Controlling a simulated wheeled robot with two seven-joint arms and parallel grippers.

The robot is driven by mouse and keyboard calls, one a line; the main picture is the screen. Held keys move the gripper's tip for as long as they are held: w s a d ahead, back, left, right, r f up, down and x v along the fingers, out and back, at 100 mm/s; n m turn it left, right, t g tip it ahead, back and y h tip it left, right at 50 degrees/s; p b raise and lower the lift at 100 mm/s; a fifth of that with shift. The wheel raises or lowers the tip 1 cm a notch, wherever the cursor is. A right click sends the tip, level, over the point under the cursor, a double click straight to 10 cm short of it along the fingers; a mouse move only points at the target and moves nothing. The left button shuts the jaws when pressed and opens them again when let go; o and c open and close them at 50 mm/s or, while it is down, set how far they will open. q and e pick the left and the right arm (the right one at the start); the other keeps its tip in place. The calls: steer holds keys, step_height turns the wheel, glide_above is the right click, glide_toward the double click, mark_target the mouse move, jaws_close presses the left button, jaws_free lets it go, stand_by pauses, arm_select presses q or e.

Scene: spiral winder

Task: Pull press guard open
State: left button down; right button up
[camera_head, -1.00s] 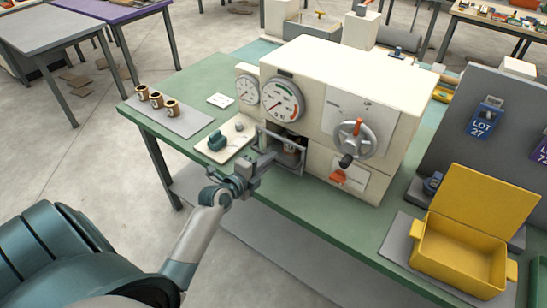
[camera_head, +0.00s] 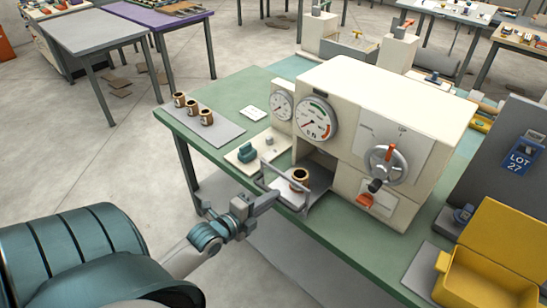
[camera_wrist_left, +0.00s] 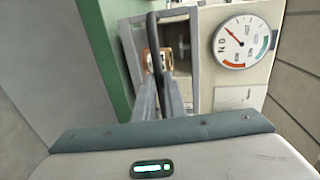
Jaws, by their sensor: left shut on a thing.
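The cream press (camera_head: 385,125) stands on the green bench with two round gauges and a handwheel. Its guard, a thin grey frame (camera_head: 281,171), stands out from the front opening toward me. A brown ring-shaped part (camera_head: 299,177) sits behind the guard on the grey plate and is uncovered from above. My left gripper (camera_head: 272,198) is shut on the guard at its outer side. In the left wrist view the fingers (camera_wrist_left: 169,98) close on the guard's dark bar (camera_wrist_left: 153,50). The ring-shaped part shows partly behind that bar. My right gripper is not in view.
Several brown cups (camera_head: 193,109) stand on a grey mat at the bench's left. A yellow box (camera_head: 490,265) stands at the lower right. Free floor lies in front of the bench.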

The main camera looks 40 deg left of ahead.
arm_select(q)
steer(key=c, duration=1.8)
jaws_free()
steer(key=shift+s, duration=0.1)
steer(key=shift+b+v, duration=2.5)
steer(key=shift+v, duration=6.15)
steer(key=shift+f, duration=0.1)
